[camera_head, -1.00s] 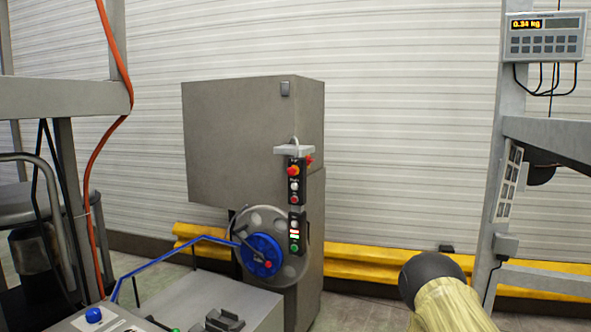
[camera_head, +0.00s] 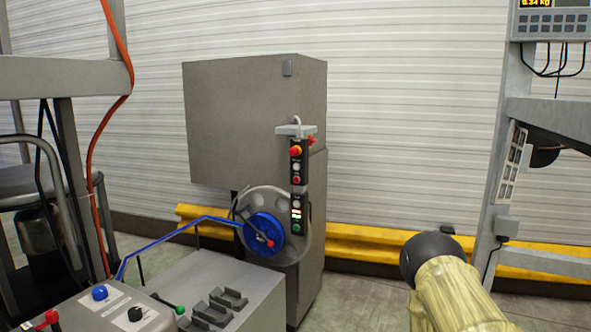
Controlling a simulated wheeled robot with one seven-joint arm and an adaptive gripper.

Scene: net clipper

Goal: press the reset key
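No key has a label I can read, so I cannot tell which one is the reset key. A grey control panel (camera_head: 75,318) at the lower left carries a blue button (camera_head: 100,292), a black knob (camera_head: 135,313) and a red knob (camera_head: 52,317). A black pendant station (camera_head: 297,187) with red, white and green buttons hangs at the front right edge of the grey cabinet (camera_head: 235,125). Part of my own arm, beige with a dark rounded end, shows at the lower right. My gripper is not in view.
A grey wheel with a blue hub (camera_head: 264,233) is on the cabinet. A blue bent rail (camera_head: 170,236) runs toward it above the grey machine bed (camera_head: 255,290). An orange hose (camera_head: 92,160) hangs at left. A scale display (camera_head: 552,20) is on a post at right. Floor between cabinet and post is clear.

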